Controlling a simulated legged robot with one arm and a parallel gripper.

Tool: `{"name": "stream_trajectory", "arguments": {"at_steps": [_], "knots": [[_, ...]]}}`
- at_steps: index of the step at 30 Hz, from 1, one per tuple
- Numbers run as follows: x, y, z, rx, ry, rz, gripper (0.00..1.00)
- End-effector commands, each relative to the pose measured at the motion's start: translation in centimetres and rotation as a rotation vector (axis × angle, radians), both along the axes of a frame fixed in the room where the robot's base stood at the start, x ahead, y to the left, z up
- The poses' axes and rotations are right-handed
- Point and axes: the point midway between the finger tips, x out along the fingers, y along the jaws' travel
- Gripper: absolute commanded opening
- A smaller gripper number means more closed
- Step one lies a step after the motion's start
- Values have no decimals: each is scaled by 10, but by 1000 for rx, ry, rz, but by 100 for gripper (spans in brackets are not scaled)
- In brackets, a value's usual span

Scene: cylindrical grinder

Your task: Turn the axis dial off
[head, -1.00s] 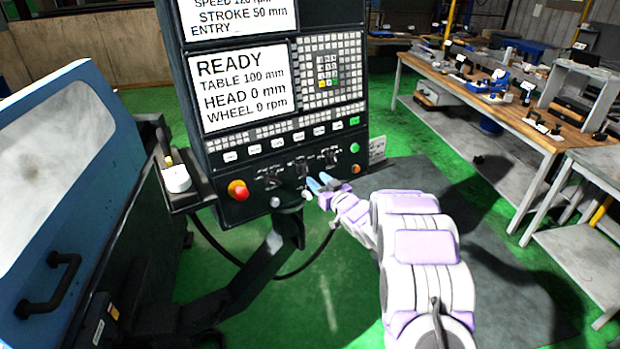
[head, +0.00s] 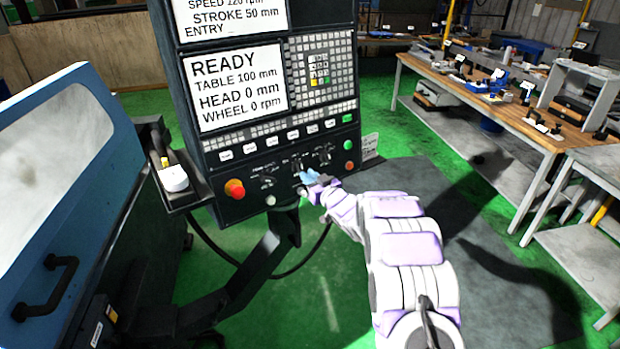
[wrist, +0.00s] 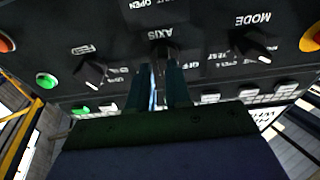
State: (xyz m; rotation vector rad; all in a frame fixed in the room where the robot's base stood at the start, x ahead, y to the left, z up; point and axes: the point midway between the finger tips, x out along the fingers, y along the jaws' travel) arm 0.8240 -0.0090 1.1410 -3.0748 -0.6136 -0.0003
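The control panel (head: 225,165) carries a row of black dials under its buttons. The axis dial (wrist: 166,50) is at the upper middle of the wrist view, under the upside-down AXIS label. My gripper (head: 307,177) is at the lower part of the panel in the head view, its blue fingertips in front of the middle dial. In the wrist view my gripper (wrist: 160,68) has its two fingers apart, with the axis dial at their tips. Contact with the dial cannot be made out.
The mode dial (wrist: 253,46) and another dial (wrist: 92,72) flank the axis dial. A red emergency button (head: 235,188) is at the panel's lower left. The blue machine (head: 70,170) stands left. A workbench (head: 500,105) stands right, with open floor between.

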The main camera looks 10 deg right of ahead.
Motion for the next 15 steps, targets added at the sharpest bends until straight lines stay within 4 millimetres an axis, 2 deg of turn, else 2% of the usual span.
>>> {"name": "stream_trajectory", "arguments": {"at_steps": [1,5,15], "knots": [[0,2,0,-1,0,1,13],[0,4,0,-3,0,0,1],[0,-2,0,2,1,-1,0]]}}
